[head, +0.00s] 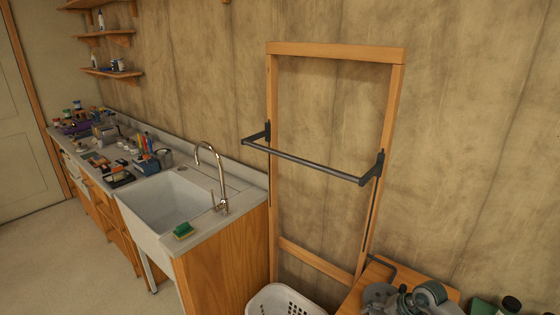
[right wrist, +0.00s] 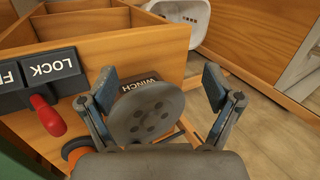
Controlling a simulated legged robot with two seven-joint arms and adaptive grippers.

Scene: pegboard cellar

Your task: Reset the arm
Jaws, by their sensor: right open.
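My right gripper (right wrist: 158,88) is open in the right wrist view, its two blue-grey fingers spread apart. A grey round disc with holes (right wrist: 147,112) shows between and below the fingertips; I cannot tell whether it touches them. In the head view, grey rounded parts at the lower right edge look like my right arm above a wooden surface. My left gripper is in neither view.
A red-handled lever (right wrist: 47,115) sits below a LOCK label (right wrist: 52,68). A white basket (head: 283,300) stands beside a sink cabinet (head: 225,255). A wooden frame (head: 335,50) holds a black bar (head: 312,164) at the wall. Floor at left is clear.

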